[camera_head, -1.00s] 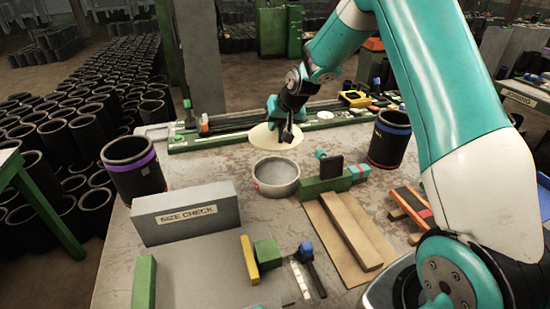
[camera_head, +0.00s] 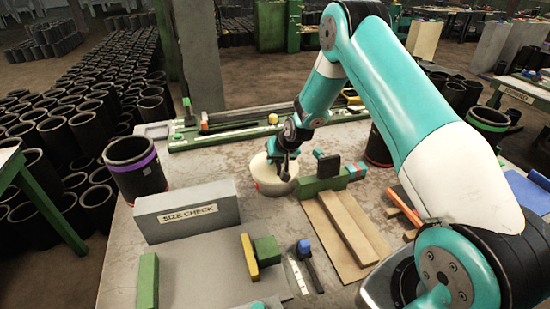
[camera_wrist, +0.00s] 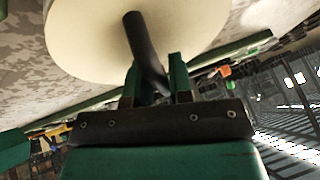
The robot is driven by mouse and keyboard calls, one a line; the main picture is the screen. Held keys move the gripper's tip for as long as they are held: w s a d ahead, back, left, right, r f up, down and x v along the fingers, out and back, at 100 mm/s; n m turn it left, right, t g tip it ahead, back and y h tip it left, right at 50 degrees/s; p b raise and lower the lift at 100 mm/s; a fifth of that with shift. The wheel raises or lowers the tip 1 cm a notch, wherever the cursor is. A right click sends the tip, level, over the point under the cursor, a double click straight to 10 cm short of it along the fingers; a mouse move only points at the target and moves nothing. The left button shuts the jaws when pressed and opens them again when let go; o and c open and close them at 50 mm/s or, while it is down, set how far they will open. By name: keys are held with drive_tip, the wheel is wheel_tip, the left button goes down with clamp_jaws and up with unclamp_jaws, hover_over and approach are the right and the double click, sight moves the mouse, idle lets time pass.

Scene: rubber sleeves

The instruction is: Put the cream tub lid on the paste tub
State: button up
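The cream tub lid (camera_head: 259,168) is a round pale disc with a dark handle (camera_wrist: 143,45). In the head view it lies over the mouth of the paste tub (camera_head: 268,189), a round light tub with a red mark on its side. I cannot tell whether the lid rests on the rim or is just above it. My gripper (camera_head: 283,168) is over the lid, its green fingers (camera_wrist: 157,80) on either side of the handle, shut on it. The tub's opening is hidden by the lid, and the tub cannot be made out in the wrist view.
A green block with a dark plate (camera_head: 327,172) stands close to the tub's right. The grey SIZE CHECK block (camera_head: 187,214) is at front left. A purple-banded sleeve (camera_head: 134,168) stands at the left edge. A green rail (camera_head: 230,132) runs along the back.

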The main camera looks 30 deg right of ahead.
drive_tip(key=shift+o, duration=1.4)
drive_tip(key=shift+f, duration=0.1)
drive_tip(key=shift+d+r, duration=0.1)
drive_tip(key=shift+r, duration=0.2)
drive_tip(key=b+v, duration=0.2)
drive_tip(key=v, duration=0.9)
drive_tip(key=s+a+r+n+g+y, duration=0.2)
drive_tip(key=s+a+r+n, duration=0.2)
drive_tip(key=s+a+r, duration=0.75)
drive_tip(key=s+a+r+n+g, duration=0.2)
drive_tip(key=s+a, duration=0.3)
drive_tip(key=s, duration=0.5)
drive_tip(key=s+a+r+n+g, duration=0.2)
drive_tip(key=s+a+n, duration=0.2)
drive_tip(key=s, duration=0.7)
drive_tip(key=shift+s+a+r+y, duration=0.2)
drive_tip(key=shift+a+r+y, duration=0.2)
drive_tip(key=shift+a, duration=0.3)
